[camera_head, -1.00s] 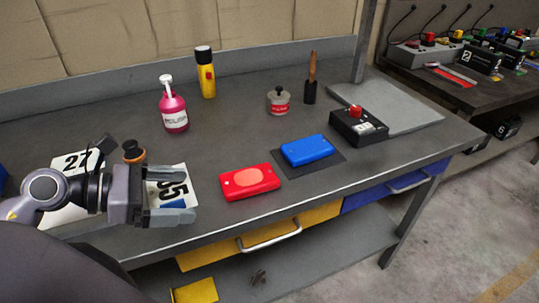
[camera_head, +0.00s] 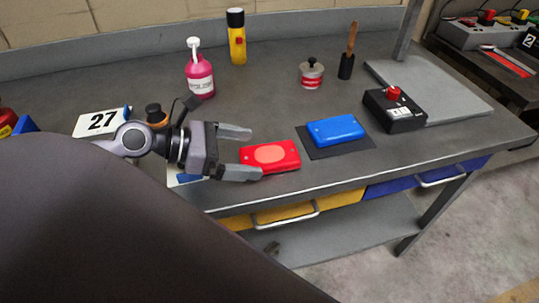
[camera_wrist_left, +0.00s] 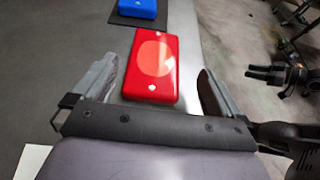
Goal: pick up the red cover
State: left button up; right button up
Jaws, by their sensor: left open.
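The red cover (camera_head: 270,157) lies flat on the grey workbench (camera_head: 290,110), near its front edge, with a lighter red oval on top. My left gripper (camera_head: 247,153) is open at the left end of the cover. In the left wrist view the cover (camera_wrist_left: 152,68) shows ahead of and between the two open fingers (camera_wrist_left: 160,90), with a gap on each side. I cannot tell how high the fingers are above the bench. My right gripper is not in view.
A blue cover (camera_head: 335,130) lies on a dark mat (camera_head: 350,149) just right of the red one. A black box with a red button (camera_head: 395,108) stands farther right.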

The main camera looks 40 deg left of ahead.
aim_at(272, 154)
pick_arm(q)
jog(key=shift+w+a+p+x, duration=0.1)
jog(key=shift+p+x, duration=0.15)
jog(key=shift+x, duration=0.8)
jog(key=shift+w+a+p+x, duration=0.1)
jog(key=shift+a+p+x, duration=0.1)
jog(key=shift+x, duration=1.65)
jog(key=shift+c, duration=0.3)
jog(key=c, duration=1)
